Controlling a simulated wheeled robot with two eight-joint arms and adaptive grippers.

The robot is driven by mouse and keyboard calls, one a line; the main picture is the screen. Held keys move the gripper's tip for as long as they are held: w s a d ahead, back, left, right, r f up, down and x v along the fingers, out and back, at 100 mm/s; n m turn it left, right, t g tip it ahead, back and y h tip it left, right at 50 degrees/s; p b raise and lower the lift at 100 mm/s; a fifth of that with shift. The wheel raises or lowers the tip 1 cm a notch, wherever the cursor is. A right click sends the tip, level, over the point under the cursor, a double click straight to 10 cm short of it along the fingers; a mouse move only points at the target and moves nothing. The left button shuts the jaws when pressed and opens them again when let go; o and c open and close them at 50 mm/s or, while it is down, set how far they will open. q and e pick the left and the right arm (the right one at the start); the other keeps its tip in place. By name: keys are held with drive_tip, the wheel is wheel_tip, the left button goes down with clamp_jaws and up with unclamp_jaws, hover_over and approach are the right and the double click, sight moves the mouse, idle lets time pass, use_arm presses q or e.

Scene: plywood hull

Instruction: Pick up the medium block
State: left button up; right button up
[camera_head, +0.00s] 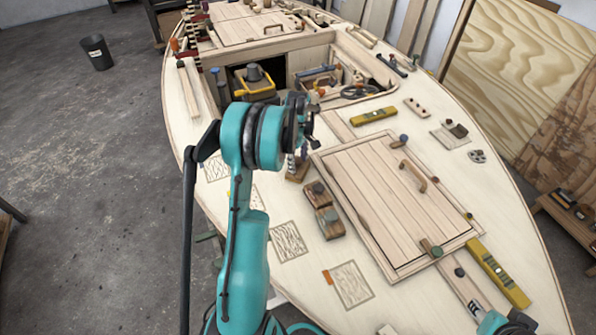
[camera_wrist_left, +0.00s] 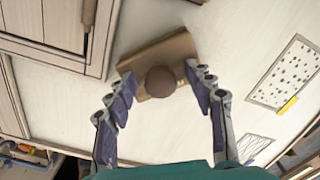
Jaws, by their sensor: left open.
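My left gripper (camera_head: 303,138) is above the deck, left of the hatch. In the left wrist view its fingers (camera_wrist_left: 168,112) are open, one on each side of a brown wooden block with a round dark knob (camera_wrist_left: 160,80); nothing is gripped. In the head view this block (camera_head: 296,173) seems to be the one partly hidden beneath the gripper. Two other knobbed wooden blocks stand close together beside the hatch, one farther (camera_head: 318,194) and one nearer (camera_head: 330,223). I cannot tell for sure from size which is the medium block.
The closed plank hatch (camera_head: 385,190) with a wooden handle lies right of the blocks. Yellow levels lie behind it (camera_head: 373,116) and at its right (camera_head: 497,272). An open compartment holds a yellow-and-black tool (camera_head: 255,82). Patterned squares (camera_head: 288,241) mark the clearer deck at the front left.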

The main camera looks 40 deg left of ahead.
sight(300, 161)
use_arm(q)
drive_tip(key=shift+c, duration=0.3)
clamp_jaws()
drive_tip(key=shift+r, duration=0.1)
drive_tip(key=shift+r, duration=0.4)
drive_tip(key=r+p, duration=0.1)
drive_tip(key=r, duration=0.1)
drive_tip(key=d+r+p, duration=0.1)
drive_tip(key=r, duration=0.1)
drive_tip(key=w+d+r+p, duration=0.1)
drive_tip(key=d+r+p, duration=0.1)
drive_tip(key=d+r, duration=0.4)
drive_tip(key=d, duration=0.4)
drive_tip(key=shift+w+d+p, duration=0.3)
drive_tip(key=shift+w+p, duration=0.1)
